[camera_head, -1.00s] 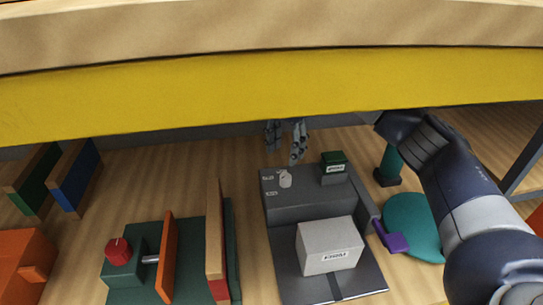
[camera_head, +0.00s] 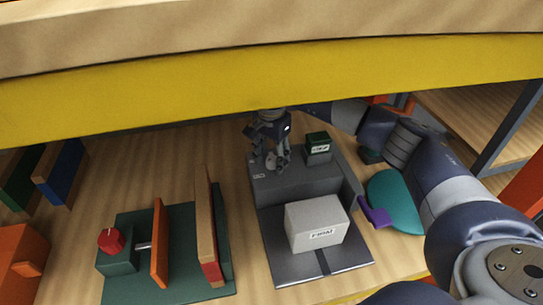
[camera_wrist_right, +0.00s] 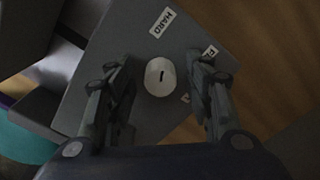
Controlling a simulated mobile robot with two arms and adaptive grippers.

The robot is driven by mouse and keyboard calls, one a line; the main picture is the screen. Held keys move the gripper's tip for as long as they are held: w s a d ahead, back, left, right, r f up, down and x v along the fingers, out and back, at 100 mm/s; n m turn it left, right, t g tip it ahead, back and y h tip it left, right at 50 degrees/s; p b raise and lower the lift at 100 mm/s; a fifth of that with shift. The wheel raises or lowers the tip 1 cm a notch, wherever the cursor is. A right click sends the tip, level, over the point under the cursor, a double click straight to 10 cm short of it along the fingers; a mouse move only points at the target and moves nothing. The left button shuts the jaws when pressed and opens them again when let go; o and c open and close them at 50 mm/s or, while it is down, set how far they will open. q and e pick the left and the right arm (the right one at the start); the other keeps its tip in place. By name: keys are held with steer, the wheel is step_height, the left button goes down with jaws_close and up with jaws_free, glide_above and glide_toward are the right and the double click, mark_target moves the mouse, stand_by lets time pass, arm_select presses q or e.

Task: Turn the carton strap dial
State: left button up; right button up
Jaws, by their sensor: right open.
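The strap dial is a small white round knob (camera_wrist_right: 160,77) with a dark pointer line, on the grey top of the strapping machine (camera_head: 290,188). In the right wrist view it lies between the two fingers of my open right gripper (camera_wrist_right: 160,95), apart from both. Labels around it include one reading HARD (camera_wrist_right: 161,22). In the head view my right gripper (camera_head: 270,160) hangs over the dial and mostly hides it. A pale carton (camera_head: 317,224) sits on the machine's lower plate. My left gripper is not in view.
A dark green box (camera_head: 318,143) stands on the machine top, right of my gripper. A yellow beam (camera_head: 200,100) crosses above the workspace. A teal disc (camera_head: 395,200) with a purple tab lies at right. A green fixture with a red knob (camera_head: 110,240) stands left.

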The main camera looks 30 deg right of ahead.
steer(key=shift+c, duration=0.3)
steer(key=c, duration=1)
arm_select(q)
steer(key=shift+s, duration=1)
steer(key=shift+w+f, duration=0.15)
arm_select(e)
steer(key=shift+m, duration=0.3)
steer(key=shift+m+b, duration=0.3)
steer(key=shift+m, duration=0.1)
steer(key=m, duration=0.3)
steer(key=shift+m+b, duration=0.3)
steer(key=shift+b, duration=0.1)
steer(key=m, duration=0.3)
steer(key=shift+w, duration=0.1)
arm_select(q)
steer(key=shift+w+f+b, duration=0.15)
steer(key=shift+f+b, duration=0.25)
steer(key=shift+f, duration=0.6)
arm_select(e)
steer(key=shift+m, duration=1.9)
